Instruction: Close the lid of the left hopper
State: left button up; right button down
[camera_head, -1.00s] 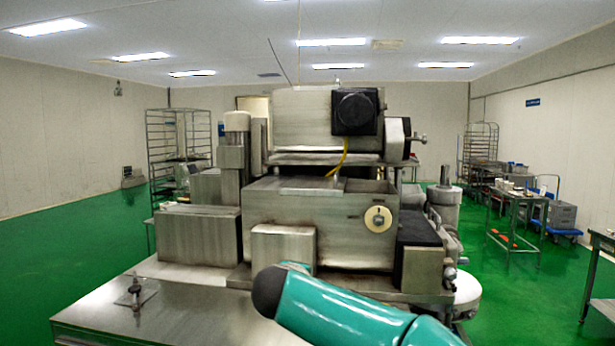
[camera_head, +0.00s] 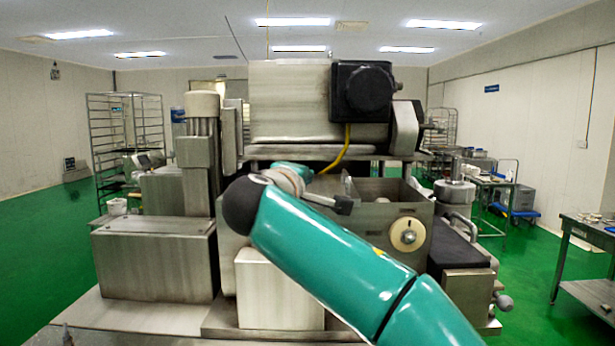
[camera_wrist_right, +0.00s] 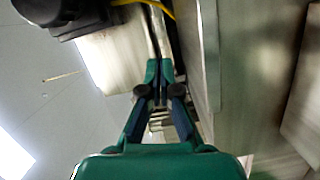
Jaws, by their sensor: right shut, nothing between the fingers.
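The machine's open-topped steel hopper box (camera_head: 375,222) is in the middle of the head view, with a round cream knob on its front. I cannot tell for sure which panel is the left hopper's lid. My right gripper (camera_head: 343,204) is over the box's top, close to a thin upright plate there. In the right wrist view, the gripper (camera_wrist_right: 160,74) is shut and empty, its fingertips beside a steel wall (camera_wrist_right: 202,60). My left gripper is out of view.
A steel housing (camera_head: 290,100) with a black motor (camera_head: 362,92) overhangs the box from behind. A yellow cable (camera_head: 338,158) hangs between them. A steel cover (camera_head: 155,258) stands at left.

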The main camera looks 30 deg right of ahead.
aim_at(334, 191)
jog(key=p+x, duration=0.4)
jog(key=x, duration=0.4)
jog(key=shift+w+d+r, duration=0.1)
jog(key=shift+d+r, duration=0.05)
jog(key=shift+d, duration=0.2)
jog(key=shift+s+d+f+b, duration=0.2)
jog(key=shift+s+d, duration=0.2)
jog(key=shift+d, duration=0.15)
jog(key=shift+s+d+f+b, duration=0.15)
jog(key=shift+s+d+f, duration=0.1)
jog(key=shift+s+d, duration=0.2)
jog(key=shift+s+d+f, duration=0.1)
jog(key=shift+s+d, duration=0.2)
jog(key=shift+d, duration=0.2)
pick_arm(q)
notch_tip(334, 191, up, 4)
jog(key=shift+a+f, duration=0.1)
